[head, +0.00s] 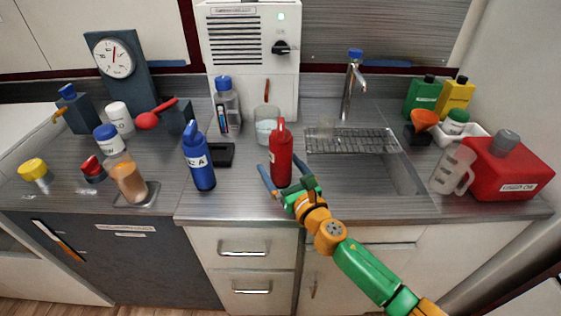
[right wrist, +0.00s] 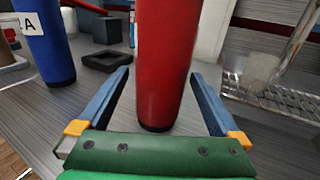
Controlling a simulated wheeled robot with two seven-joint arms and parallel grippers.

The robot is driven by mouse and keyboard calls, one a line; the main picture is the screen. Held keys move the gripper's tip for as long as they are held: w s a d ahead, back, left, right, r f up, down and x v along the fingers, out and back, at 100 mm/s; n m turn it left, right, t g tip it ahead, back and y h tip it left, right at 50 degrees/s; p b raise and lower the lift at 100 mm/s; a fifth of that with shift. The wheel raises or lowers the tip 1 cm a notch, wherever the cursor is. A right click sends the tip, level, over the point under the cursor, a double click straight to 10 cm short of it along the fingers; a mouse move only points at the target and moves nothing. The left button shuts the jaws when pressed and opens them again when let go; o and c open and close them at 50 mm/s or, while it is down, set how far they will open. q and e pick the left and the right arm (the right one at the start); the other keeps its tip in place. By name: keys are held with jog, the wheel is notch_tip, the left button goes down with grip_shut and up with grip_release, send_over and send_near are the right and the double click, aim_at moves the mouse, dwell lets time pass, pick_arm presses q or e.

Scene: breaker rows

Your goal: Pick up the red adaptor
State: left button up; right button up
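The red thing at my right gripper is a tall red bottle (head: 281,158) with a loop at its top, upright on the metal counter. It also shows in the right wrist view (right wrist: 163,55), where its top is cut off. My right gripper (head: 280,166) is open, with its blue fingers either side of the bottle's lower part. In the right wrist view a gap shows between the bottle and each finger. A small red-and-dark piece (head: 93,168) lies far left on the counter. I cannot tell which red thing is the adaptor. My left gripper is not in view.
A blue bottle (head: 199,160) stands left of the red one, with a black tray (head: 221,155) between them. A glass beaker (head: 267,128) is behind. The sink (head: 370,180) and drying rack (head: 352,141) are on the right. A red canister (head: 508,173) stands far right.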

aim_at(286, 162)
jog(key=shift+s+r, duration=0.1)
jog(key=c, duration=0.7)
grip_shut()
jog(key=shift+r+p, duration=0.3)
jog(key=shift+r, duration=0.1)
jog(key=r+p, duration=0.2)
jog(key=r, duration=0.1)
jog(key=shift+w, duration=0.2)
jog(key=s+r+p, duration=0.2)
jog(key=r, duration=0.1)
jog(key=s+r+p, duration=0.3)
jog(key=shift+s+r, duration=0.15)
jog(key=shift+r, duration=0.05)
jog(key=s+r, duration=0.2)
jog(key=s, duration=0.7)
jog(key=shift+r, duration=0.4)
